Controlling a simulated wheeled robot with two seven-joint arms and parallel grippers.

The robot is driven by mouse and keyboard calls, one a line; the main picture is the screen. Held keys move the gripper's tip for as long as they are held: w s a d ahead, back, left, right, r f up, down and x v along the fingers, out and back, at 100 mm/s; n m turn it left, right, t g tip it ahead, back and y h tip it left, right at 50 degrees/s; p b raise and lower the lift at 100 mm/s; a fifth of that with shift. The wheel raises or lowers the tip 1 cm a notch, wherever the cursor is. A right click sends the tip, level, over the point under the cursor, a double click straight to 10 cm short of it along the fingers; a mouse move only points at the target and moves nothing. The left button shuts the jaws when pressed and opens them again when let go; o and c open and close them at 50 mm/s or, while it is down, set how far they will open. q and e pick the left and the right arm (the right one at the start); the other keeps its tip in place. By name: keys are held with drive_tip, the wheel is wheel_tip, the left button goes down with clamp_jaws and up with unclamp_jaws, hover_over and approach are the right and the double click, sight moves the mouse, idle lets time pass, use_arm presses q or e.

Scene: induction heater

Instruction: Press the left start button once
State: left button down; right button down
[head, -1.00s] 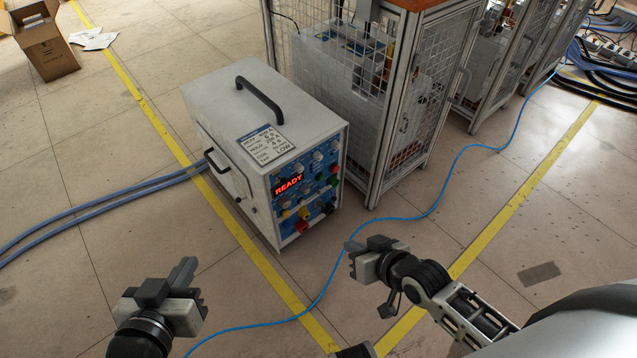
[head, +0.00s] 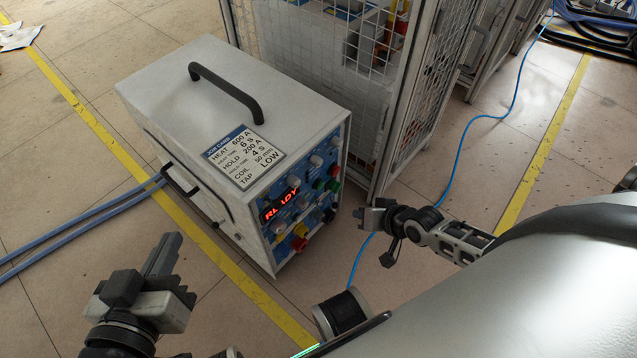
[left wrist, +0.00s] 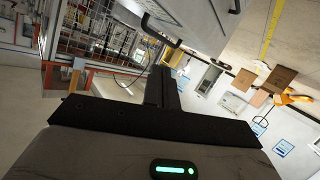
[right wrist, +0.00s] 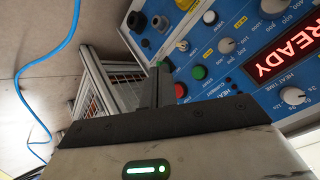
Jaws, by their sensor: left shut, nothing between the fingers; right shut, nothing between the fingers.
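The heater unit (head: 235,125) is a white box with a blue control panel (head: 312,190) and a red display (head: 281,205) reading READY. Green (head: 334,184) and red (head: 334,170) buttons sit at the panel's right side. The right wrist view shows a green button (right wrist: 199,72) and a red button (right wrist: 180,90) close beyond my fingertips; I cannot read which is the left start button. My right gripper (head: 368,216) is shut and empty, just right of the panel and apart from it. My left gripper (head: 166,262) is shut and empty, in front of the unit's left side.
A mesh-walled cage (head: 415,100) stands close behind and right of the unit. A blue cable (head: 449,180) runs along the floor, and blue hoses (head: 90,222) lead to the unit's left side. A black handle (head: 225,88) rises from its top.

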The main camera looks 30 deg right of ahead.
sight(319, 186)
use_arm(q)
drive_tip(key=shift+w+d+r+n+t+h+b, duration=0.2)
drive_tip(key=shift+d+r+n+t+h+b, duration=0.3)
drive_tip(key=shift+b, duration=0.85)
use_arm(e)
drive_tip(key=w+a, duration=0.3)
drive_tip(key=w, duration=0.5)
drive_tip(key=shift+a, duration=0.2)
use_arm(q)
drive_tip(key=shift+a, duration=0.1)
use_arm(e)
drive_tip(key=shift+w, duration=0.1)
use_arm(q)
drive_tip(key=shift+f, duration=0.25)
drive_tip(key=shift+r, duration=0.15)
use_arm(e)
drive_tip(key=shift+w, duration=0.1)
drive_tip(key=shift+w+a, duration=0.15)
drive_tip(key=shift+w, duration=0.15)
